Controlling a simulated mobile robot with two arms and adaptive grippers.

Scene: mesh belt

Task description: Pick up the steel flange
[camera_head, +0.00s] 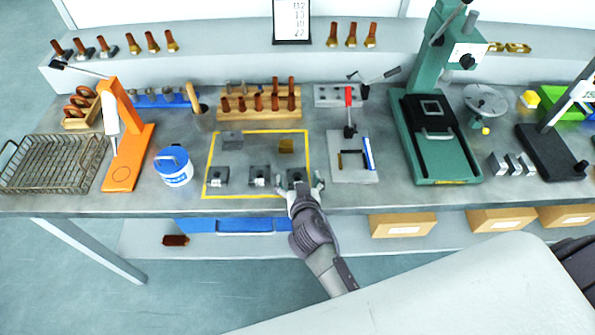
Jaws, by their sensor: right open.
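Inside a yellow outline (208,160) on the bench, three dark grey square pieces with small raised tops stand along the front: one at left (217,176), one in the middle (259,176), one at right (297,175). Which of them is the steel flange I cannot tell for sure. My right gripper (300,184) is open at the right-hand piece, its fingers spread to either side of it and partly covering its front. Contact cannot be made out. My left gripper is not in view.
A grey block (232,141) and a brass block (286,146) sit behind, inside the outline. A blue-white tub (174,166) stands to the left, a plate with a red-handled clamp (352,160) to the right. A green press (435,140) stands farther right.

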